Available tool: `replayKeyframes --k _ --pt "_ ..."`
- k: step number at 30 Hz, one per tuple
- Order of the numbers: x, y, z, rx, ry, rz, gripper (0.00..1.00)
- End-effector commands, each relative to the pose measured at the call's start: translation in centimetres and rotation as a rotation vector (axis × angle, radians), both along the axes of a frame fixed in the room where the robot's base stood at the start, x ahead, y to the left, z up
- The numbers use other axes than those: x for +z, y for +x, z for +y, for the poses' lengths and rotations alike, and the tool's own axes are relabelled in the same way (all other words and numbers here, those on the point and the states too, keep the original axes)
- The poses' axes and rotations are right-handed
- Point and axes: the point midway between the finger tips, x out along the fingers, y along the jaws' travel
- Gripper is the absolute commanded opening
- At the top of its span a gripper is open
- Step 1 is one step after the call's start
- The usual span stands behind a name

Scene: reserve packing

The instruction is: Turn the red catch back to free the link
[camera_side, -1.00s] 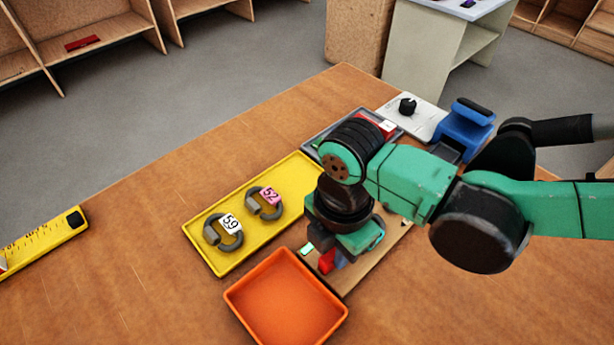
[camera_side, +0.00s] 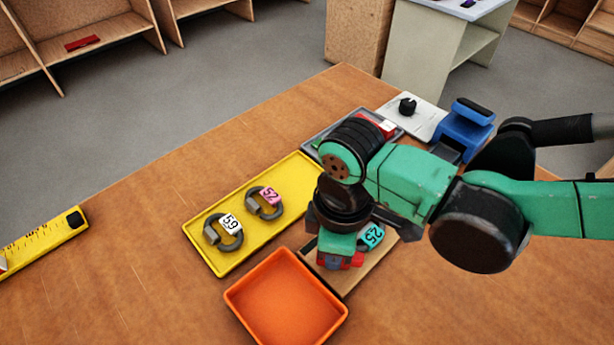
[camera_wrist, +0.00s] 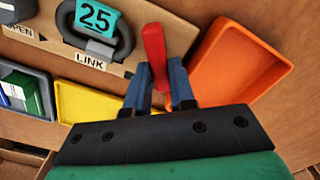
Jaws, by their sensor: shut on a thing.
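The red catch (camera_wrist: 154,48) is a slim lever in the wrist view, standing between the blue fingers of my gripper (camera_wrist: 160,84). My gripper is shut on it. In the side view, part of the red (camera_side: 356,260) shows beside my gripper (camera_side: 340,264), low over the wooden board (camera_side: 350,283). The dark grey link (camera_wrist: 97,46) with a teal 25 tag lies on that board to the left of the catch, above a printed LINK label. Its tag (camera_side: 373,236) also shows in the side view. The catch's pivot is hard to make out.
An orange tray (camera_side: 247,314) stands close beside the board. A yellow tray (camera_side: 222,268) holds two grey links tagged 59 and 52. A grey tray (camera_side: 318,138), a white panel with a black knob (camera_side: 407,106) and a blue stand (camera_side: 466,125) are farther back. The table's left part is mostly clear.

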Motion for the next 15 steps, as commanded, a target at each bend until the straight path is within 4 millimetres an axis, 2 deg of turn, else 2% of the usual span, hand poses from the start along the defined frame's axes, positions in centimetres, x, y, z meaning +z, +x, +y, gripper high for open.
replayKeyframes --k 15 --pt "0.07 0.0 -0.03 -0.444 -0.002 0.0 0.0"
